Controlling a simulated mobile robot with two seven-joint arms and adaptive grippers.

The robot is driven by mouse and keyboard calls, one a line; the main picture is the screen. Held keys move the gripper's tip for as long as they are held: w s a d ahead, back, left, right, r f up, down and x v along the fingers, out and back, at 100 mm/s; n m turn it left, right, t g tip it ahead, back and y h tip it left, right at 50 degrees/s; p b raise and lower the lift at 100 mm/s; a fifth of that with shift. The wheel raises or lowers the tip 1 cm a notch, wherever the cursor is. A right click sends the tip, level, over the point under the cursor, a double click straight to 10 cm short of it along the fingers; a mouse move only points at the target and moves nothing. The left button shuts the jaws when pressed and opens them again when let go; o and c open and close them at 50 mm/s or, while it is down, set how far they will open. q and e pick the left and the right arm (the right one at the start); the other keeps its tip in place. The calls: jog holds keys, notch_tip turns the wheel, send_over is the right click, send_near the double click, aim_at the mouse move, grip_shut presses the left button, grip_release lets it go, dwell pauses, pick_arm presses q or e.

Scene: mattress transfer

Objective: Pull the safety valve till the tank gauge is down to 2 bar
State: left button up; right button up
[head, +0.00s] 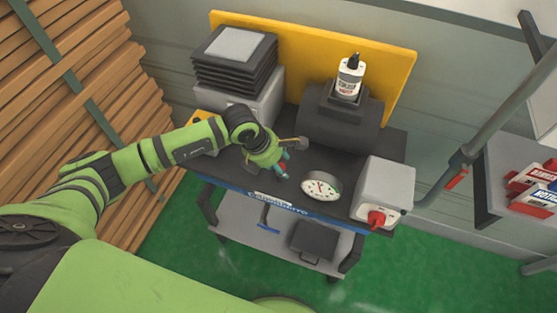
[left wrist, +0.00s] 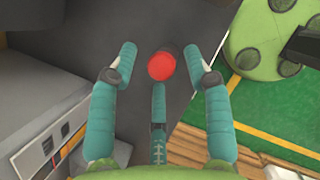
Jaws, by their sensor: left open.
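The tank (head: 325,130) is a dark cylinder on the cart's black top. The round white gauge (head: 318,187) stands in front of it; its needle is too small to read. A red knob (left wrist: 161,66), which looks like the safety valve, shows between my left gripper's spread teal fingers in the left wrist view; no closed grip on it is seen. In the head view my left gripper (head: 284,164) is open at the cart's front, left of the gauge, and mostly hides the knob. My right gripper is in neither view.
A grey box (head: 386,185) with a red rotary switch (head: 377,219) is right of the gauge. A glue bottle (head: 350,76) stands above the tank. Stacked black trays (head: 235,62) are back left. A yellow board (head: 400,65) backs the cart. Wood planks (head: 110,130) are at the left.

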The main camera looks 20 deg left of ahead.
pick_arm(q)
jog(key=shift+f, duration=0.15)
grip_shut()
jog(key=shift+w+r, duration=0.1)
jog(key=shift+r, duration=0.75)
grip_release()
jog(key=shift+d, duration=0.1)
jog(key=v, duration=1.2)
